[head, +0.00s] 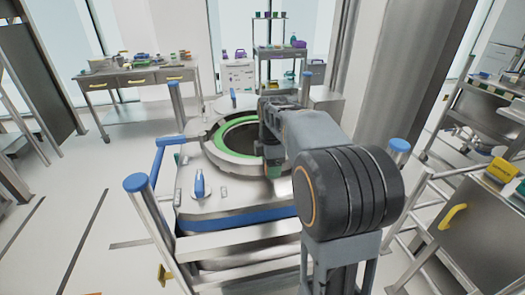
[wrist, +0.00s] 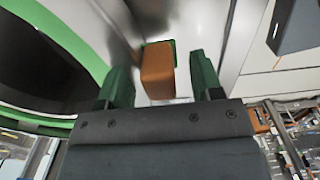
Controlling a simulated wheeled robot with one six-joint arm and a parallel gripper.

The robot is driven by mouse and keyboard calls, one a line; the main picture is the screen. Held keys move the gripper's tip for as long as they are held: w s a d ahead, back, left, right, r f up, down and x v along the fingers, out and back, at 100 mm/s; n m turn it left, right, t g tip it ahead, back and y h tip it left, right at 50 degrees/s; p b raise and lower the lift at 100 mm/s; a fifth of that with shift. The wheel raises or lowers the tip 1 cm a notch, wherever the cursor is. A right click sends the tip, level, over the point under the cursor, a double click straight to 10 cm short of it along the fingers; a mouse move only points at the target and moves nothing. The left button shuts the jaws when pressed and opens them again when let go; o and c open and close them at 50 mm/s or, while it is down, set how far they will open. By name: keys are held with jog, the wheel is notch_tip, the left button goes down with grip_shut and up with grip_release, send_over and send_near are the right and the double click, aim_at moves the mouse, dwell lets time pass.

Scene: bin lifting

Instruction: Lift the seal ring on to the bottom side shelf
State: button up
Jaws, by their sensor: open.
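A green ring (head: 222,139), which looks like the seal ring, lies around the round dark opening on top of the steel machine. In the wrist view its green band (wrist: 75,35) curves along the left. My gripper (head: 272,168) is at the right side of the opening, partly hidden by my arm. In the wrist view its two green fingers are apart, with an orange-brown block (wrist: 157,72) between them. A gap shows on each side of the block. Green shows behind the block; whether it joins the ring is unclear. I cannot tell which shelf is the bottom side shelf.
Blue-capped posts (head: 135,182) stand at the machine's corners. A shelved steel cart (head: 470,105) is at the right, with a steel cabinet (head: 485,225) nearer. A workbench (head: 135,78) stands at back left, a shelf rack (head: 280,52) behind. Floor at left is clear.

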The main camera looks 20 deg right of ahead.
jog(key=shift+c, duration=0.2)
jog(key=c, duration=1)
jog(key=shift+c, duration=0.2)
